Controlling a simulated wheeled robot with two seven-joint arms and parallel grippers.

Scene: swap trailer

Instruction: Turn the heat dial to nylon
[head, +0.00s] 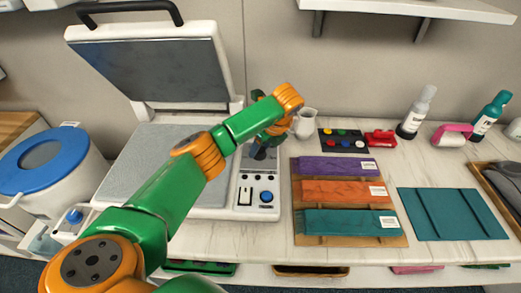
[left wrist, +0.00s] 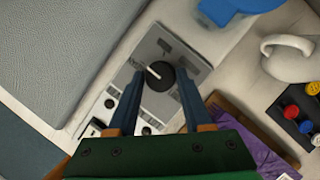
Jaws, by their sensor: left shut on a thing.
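A heat press (head: 165,165) stands on the counter with its lid raised. Its heat dial (left wrist: 160,76) is a round black knob with a white pointer line, on a grey plate of the control panel (head: 258,205). In the head view my gripper (head: 263,150) and arm mostly hide the dial. My right gripper is not in view.
A white switch and blue button (head: 266,197) sit below the dial. A white jug (head: 306,123) and a black tray of coloured knobs (head: 342,140) stand close by on the right. Purple, orange and teal folded cloths lie on a wooden board (head: 300,241). A blue-lidded bucket (head: 45,165) stands left.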

